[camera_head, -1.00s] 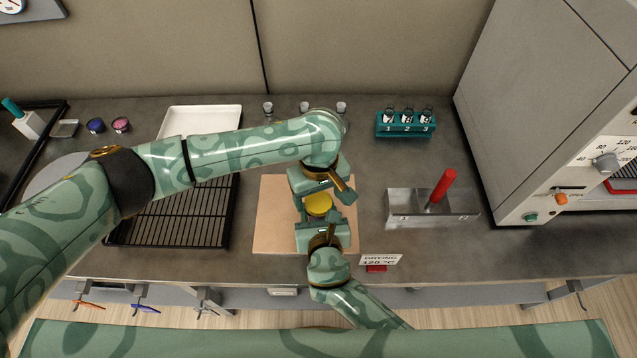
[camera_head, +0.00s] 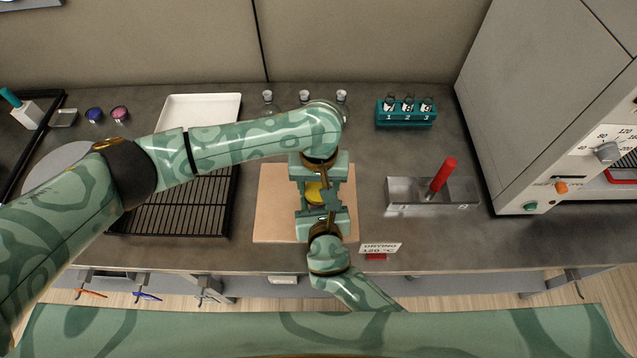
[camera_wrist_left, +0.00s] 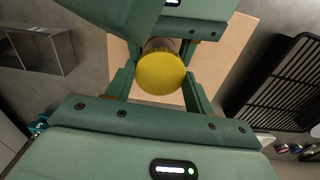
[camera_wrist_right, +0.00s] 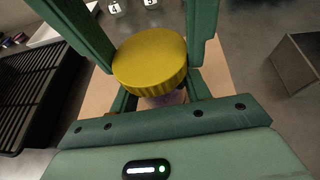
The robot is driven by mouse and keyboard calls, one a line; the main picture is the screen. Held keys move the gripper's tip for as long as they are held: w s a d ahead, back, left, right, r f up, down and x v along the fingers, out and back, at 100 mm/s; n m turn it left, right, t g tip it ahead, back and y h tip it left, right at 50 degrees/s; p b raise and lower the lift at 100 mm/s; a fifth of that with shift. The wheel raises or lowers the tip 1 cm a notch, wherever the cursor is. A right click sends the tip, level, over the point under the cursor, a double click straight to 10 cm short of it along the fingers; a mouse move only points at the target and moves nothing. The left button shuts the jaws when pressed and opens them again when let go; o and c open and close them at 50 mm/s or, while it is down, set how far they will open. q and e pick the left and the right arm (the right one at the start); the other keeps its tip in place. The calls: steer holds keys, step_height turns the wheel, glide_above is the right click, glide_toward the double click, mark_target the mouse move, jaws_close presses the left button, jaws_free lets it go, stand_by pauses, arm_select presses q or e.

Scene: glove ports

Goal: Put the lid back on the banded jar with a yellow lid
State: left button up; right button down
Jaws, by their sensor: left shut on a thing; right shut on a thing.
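The ribbed yellow lid (camera_head: 314,192) is over the tan mat in the head view, between my two grippers. It also shows in the left wrist view (camera_wrist_left: 160,74) and, larger, in the right wrist view (camera_wrist_right: 150,62). My left gripper (camera_head: 317,184), on the far side, is shut on the lid, its fingers against two opposite sides. My right gripper (camera_head: 322,207), on the near side, is shut on the jar lower down. The jar (camera_wrist_right: 168,98) is mostly hidden under the lid and fingers. I cannot tell whether lid and jar touch.
The tan mat (camera_head: 275,215) has free room to the left. A black wire rack (camera_head: 185,210) and white tray (camera_head: 203,108) stand left. A metal bin (camera_head: 405,195) with a red-handled tool, a teal vial rack (camera_head: 405,119) and the oven (camera_head: 550,100) are right.

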arm_select(q)
steer(key=m, duration=0.5)
steer(key=o, duration=1.1)
steer(key=shift+c, duration=0.2)
steer(key=shift+r, duration=0.1)
steer(key=shift+r, duration=2.15)
steer(key=shift+r, duration=0.1)
steer(key=shift+c, duration=0.4)
